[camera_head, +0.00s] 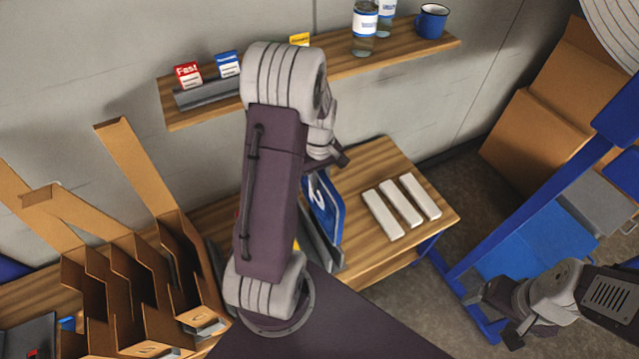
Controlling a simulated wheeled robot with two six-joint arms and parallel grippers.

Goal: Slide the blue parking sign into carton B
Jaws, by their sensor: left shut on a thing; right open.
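The blue parking sign (327,207), with a white marking, stands on edge beside a grey rack (318,241) on the wooden table. My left gripper (337,161) is at its upper edge and shut on it; my arm hides part of the sign and the exact contact. My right gripper (494,316) is open and empty at the lower right, away from the sign. Open brown cartons (137,286) with raised flaps and narrow slots stand at the left. Their letters are not readable, so I cannot tell which is carton B.
White bars (403,202) lie on the table's right part. A wall shelf (398,48) holds small cards, bottles (364,28) and a blue mug (432,21). A blue frame (543,198) and large brown boxes (537,128) stand at the right.

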